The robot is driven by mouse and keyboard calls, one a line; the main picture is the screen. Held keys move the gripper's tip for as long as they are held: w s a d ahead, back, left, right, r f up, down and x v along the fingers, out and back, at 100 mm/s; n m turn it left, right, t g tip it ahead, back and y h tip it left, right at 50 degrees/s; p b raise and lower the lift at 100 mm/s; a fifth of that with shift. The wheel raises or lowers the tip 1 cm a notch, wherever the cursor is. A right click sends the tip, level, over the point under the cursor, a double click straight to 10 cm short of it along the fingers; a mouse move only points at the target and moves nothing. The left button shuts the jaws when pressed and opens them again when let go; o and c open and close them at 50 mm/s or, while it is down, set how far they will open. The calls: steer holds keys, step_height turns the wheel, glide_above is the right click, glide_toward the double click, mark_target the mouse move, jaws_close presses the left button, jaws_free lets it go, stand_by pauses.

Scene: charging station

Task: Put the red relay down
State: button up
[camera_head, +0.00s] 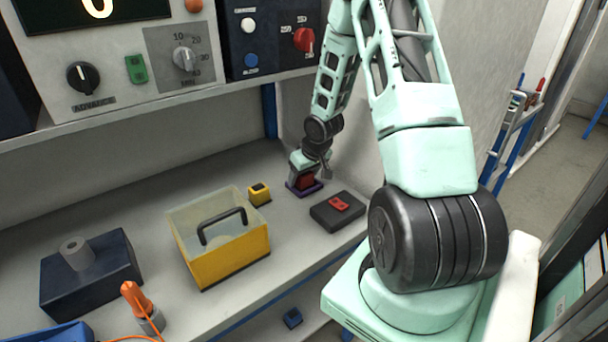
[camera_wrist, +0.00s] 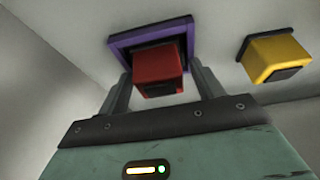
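The red relay (camera_wrist: 160,74) is a small red block between my gripper's fingers in the wrist view. It also shows below my wrist in the head view (camera_head: 306,181), partly covered. A purple square frame with a dark inside (camera_wrist: 124,47) lies around or just behind its far end; in the head view the purple edge (camera_head: 304,191) is on the bench under the gripper. I cannot tell whether the relay rests in it. My gripper (camera_wrist: 162,80) points down with one finger on each side of the relay. Whether the fingers press on it is unclear.
A yellow block (camera_wrist: 280,57) stands beside the purple frame. A yellow bin with a black handle (camera_head: 232,257) stands left, and a dark box with a red part on top (camera_head: 337,212) stands right. A navy block (camera_head: 92,273) is farther left. Control panels overhang the back.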

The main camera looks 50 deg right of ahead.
steer(key=shift+r, duration=0.1)
steer(key=p+v, duration=0.3)
steer(key=v, duration=0.9)
steer(key=a+r+n+g+y, duration=0.1)
steer(key=a+r+n, duration=0.15)
steer(key=a, duration=0.95)
steer(key=a+r+n+g, duration=0.1)
steer(key=a+r+n, duration=0.15)
steer(key=a, duration=0.95)
steer(key=s+a+r+n+g, duration=0.1)
steer(key=s+a+r+n, duration=0.1)
steer(key=s+a, duration=0.7)
steer(key=s+a+r+n+g, duration=0.1)
steer(key=s+a+r+n, duration=0.2)
steer(key=s+a, duration=0.6)
steer(key=shift+s+a+y, duration=0.3)
steer(key=shift+a, duration=0.3)
steer(key=shift+r, duration=0.1)
